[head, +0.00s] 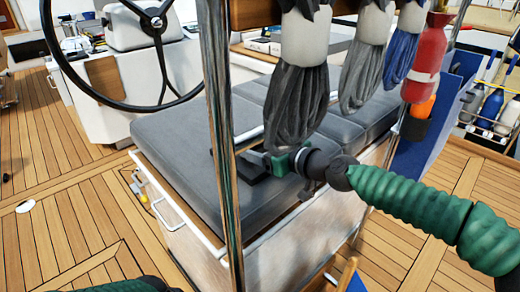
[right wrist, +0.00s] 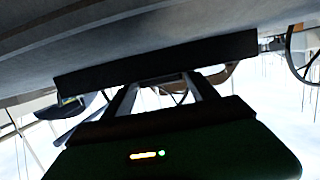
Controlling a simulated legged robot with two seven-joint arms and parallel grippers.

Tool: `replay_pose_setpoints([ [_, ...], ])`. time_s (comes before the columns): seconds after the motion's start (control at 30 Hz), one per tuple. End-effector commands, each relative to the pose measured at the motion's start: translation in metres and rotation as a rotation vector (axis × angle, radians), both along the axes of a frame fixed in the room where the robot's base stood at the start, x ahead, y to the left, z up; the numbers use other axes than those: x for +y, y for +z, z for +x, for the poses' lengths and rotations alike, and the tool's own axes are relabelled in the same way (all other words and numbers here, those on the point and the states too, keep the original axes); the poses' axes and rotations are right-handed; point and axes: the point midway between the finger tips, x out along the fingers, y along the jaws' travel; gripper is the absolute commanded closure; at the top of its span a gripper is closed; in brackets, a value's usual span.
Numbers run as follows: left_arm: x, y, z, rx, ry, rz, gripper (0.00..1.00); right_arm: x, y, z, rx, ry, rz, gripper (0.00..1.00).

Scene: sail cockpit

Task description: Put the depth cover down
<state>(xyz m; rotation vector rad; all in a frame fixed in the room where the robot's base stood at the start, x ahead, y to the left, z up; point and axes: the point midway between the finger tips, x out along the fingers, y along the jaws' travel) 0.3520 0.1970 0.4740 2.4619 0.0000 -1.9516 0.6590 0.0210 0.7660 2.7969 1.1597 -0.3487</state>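The depth cover appears to be the flat dark plate (right wrist: 155,62) across the fingers of my right gripper in the right wrist view. My right gripper (head: 243,161) reaches in from the right in the head view, low over the grey seat cushion (head: 180,145). Its two fingers meet the plate, and it looks shut on it. The fingertips are hidden by the plate. A steel post (head: 222,160) covers part of the plate in the head view. I cannot tell whether the plate touches the cushion. My left gripper is out of view.
Hanging dark, grey and blue bundles (head: 297,105) and a red cylinder (head: 426,58) are above and beside my right arm. The steering wheel (head: 130,50) stands at the back left. The cushion's front part is clear. Teak deck (head: 75,225) lies open at the left.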

Motion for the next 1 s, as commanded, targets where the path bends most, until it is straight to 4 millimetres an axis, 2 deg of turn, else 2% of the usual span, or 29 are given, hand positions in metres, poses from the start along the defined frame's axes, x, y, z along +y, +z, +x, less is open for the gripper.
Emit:
replay_pose_setpoints([
  [0.03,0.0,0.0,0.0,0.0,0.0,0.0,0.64,0.0,0.0,0.0,0.0,0.0,0.0,0.25],
  [0.1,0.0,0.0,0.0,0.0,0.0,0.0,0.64,0.0,0.0,0.0,0.0,0.0,0.0,0.19],
  [0.47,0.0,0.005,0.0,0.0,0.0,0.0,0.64,-0.006,0.004,-0.004,0.001,-0.002,0.001,0.19],
  [0.57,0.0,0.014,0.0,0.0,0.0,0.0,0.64,-0.018,0.01,-0.015,0.001,-0.003,0.001,0.19],
  [0.8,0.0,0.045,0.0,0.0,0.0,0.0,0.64,-0.06,0.028,-0.057,0.001,-0.005,0.002,0.19],
  [1.0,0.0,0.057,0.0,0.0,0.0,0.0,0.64,-0.08,0.031,-0.079,0.0,-0.002,0.002,0.19],
])
